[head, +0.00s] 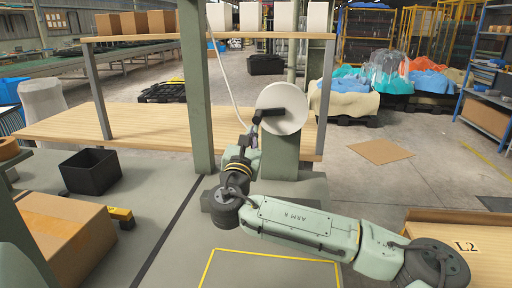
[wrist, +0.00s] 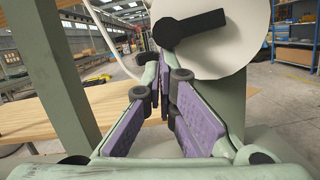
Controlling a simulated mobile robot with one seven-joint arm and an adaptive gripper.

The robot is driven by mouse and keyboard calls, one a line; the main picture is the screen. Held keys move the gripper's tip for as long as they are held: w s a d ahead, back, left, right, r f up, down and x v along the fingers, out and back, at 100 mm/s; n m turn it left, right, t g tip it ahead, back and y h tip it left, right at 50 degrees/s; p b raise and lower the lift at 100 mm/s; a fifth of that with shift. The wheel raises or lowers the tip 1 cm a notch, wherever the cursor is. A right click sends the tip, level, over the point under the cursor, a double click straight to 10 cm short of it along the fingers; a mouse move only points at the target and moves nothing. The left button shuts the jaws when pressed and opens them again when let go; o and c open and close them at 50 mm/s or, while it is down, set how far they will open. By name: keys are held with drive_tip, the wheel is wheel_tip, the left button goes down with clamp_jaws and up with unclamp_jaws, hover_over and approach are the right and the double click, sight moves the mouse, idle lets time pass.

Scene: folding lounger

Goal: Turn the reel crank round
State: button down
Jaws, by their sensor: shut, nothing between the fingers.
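The reel is a pale round disc (head: 290,106) on a green post, and it fills the upper right of the wrist view (wrist: 232,52). Its black crank (head: 268,112) lies across the disc face; in the wrist view the crank (wrist: 190,28) runs from a rounded end at left up to the right. My gripper (head: 250,142) is just below and left of the crank. Its purple-padded fingers (wrist: 164,88) are together with nothing seen between them. The fingertips appear close under the crank's rounded end; I cannot tell whether they touch it.
A green upright (head: 196,90) stands close left of the reel. A wooden bench (head: 150,125) and shelf run behind. A thin white cord (head: 229,85) hangs near the reel. A black bin (head: 90,171) and a cardboard box (head: 65,235) are at left.

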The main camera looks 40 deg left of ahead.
drive_tip(key=shift+s+a+r+m+h+b, duration=0.15)
drive_tip(key=shift+r+m+h+b, duration=0.2)
drive_tip(key=shift+m, duration=0.4)
drive_tip(key=shift+s+a+r+m+h+b, duration=0.1)
drive_tip(key=shift+r+m, duration=0.4)
drive_tip(key=shift+m, duration=0.2)
drive_tip(key=shift+s+a+r+m+h+b, duration=0.15)
drive_tip(key=shift+r+m+h+b, duration=0.2)
drive_tip(key=shift+m, duration=0.4)
drive_tip(key=shift+w+r, duration=0.1)
drive_tip(key=v, duration=1.2)
drive_tip(key=shift+f, duration=0.3)
